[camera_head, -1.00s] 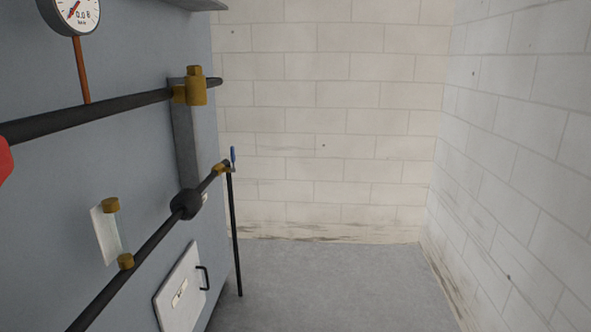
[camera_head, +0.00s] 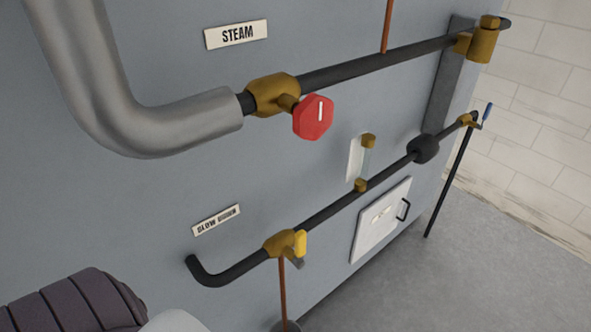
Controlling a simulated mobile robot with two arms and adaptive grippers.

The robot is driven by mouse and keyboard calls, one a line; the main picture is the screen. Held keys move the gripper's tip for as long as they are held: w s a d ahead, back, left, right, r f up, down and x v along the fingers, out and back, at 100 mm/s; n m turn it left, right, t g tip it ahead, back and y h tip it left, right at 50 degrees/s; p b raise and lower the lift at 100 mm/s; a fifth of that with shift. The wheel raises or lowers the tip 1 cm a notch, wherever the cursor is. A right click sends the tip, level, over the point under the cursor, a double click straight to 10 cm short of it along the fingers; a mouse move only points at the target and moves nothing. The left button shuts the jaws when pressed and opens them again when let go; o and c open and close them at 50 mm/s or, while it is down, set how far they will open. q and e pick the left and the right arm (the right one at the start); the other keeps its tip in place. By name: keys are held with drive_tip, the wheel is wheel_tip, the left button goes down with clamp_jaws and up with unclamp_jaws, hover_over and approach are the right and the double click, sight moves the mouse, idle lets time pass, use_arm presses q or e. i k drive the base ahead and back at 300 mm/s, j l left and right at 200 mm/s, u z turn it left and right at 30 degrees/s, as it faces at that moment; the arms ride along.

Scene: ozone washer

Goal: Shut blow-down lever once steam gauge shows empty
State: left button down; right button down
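The blow-down valve (camera_head: 279,245) is a brass body on the lower black pipe, just right of a "BLOW DOWN" label (camera_head: 216,220). Its yellow lever (camera_head: 300,243) looks short and stands across the pipe from this angle; I cannot tell for sure whether it is open or shut. The steam gauge is out of view now; only the copper tube (camera_head: 388,25) at the upper pipe shows.
A red steam valve knob (camera_head: 313,117) sits on the upper pipe beside a "STEAM" label (camera_head: 236,34). A sight glass (camera_head: 360,160), a white hatch (camera_head: 381,220) and a blue-handled valve (camera_head: 487,113) are farther right. The floor (camera_head: 480,270) at right is clear.

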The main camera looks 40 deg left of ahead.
sight(300, 236)
drive_tip(key=u, duration=0.35)
drive_tip(key=i+j+u, duration=0.1)
drive_tip(key=u, duration=0.25)
drive_tip(key=i+u, duration=0.15)
drive_tip(key=u, duration=0.2)
